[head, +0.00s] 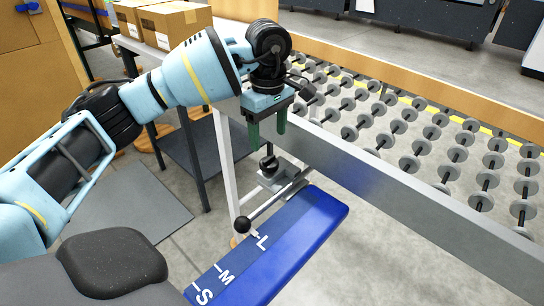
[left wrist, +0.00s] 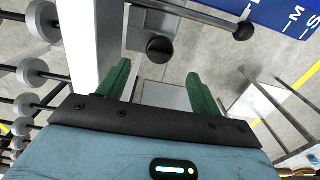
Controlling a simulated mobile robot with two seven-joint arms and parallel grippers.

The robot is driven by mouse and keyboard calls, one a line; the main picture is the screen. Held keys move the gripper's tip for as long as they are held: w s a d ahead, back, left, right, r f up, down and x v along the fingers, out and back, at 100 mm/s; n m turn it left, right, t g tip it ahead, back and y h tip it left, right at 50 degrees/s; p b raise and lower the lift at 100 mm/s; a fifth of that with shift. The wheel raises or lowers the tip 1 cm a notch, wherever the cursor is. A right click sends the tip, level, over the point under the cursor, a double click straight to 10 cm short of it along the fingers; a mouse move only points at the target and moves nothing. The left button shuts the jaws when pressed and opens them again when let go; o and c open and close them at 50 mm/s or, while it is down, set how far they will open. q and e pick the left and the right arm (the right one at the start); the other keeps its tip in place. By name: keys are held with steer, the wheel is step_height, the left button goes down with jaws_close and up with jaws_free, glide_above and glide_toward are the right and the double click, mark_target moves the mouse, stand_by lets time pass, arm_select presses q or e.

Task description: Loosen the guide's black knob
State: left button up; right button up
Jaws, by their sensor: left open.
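The guide is a blue plate (head: 300,232) marked S, M and L, beside a grey rail. Its black knob (head: 268,164) sits on a metal bracket (head: 275,181) at the rail; the knob also shows in the left wrist view (left wrist: 160,49). A rod with a black ball end (head: 242,224) reaches out from the bracket; the ball also shows in the left wrist view (left wrist: 243,31). My left gripper (head: 267,134) points down just above the knob, its green fingers open and apart from it. In the left wrist view the knob lies beyond the fingertips, roughly between them. My right gripper is not in view.
A grey rail (head: 400,185) runs beside the gripper, with a bed of grey rollers (head: 440,135) behind it. Cardboard boxes (head: 175,22) stand on a table at the back left. A dark mat (head: 130,212) lies on the floor.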

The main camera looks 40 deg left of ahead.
mark_target(269, 158)
arm_select(q)
step_height(269, 158, down, 8)
steer(key=shift+r+b, duration=0.2)
steer(key=shift+b, duration=0.1)
steer(key=shift+c, duration=0.2)
steer(key=c, duration=0.9)
